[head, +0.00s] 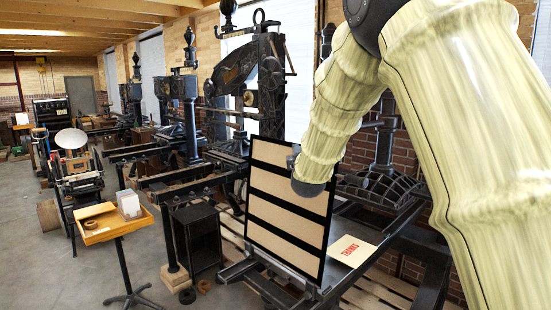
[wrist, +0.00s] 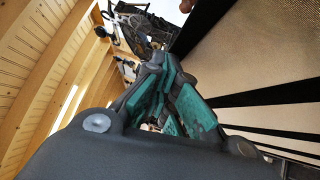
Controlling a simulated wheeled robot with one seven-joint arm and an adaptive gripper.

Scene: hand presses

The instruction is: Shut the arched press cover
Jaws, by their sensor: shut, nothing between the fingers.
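The press cover looks to be the tan panel (head: 283,213) with black bars and a black frame. It stands nearly upright at the near end of the press bed (head: 335,285). In the wrist view the panel (wrist: 270,75) fills the right side. My gripper (wrist: 168,98), with teal pads, is shut and empty, beside the panel's face. In the head view my arm's end hides most of the gripper at the panel's upper right edge. I cannot tell whether it touches the panel.
A card with red lettering (head: 351,250) lies on the bed right of the panel. A dark ribbed press part (head: 385,188) stands behind it. A wooden tray on a stand (head: 107,225) is at left. Floor at lower left is clear.

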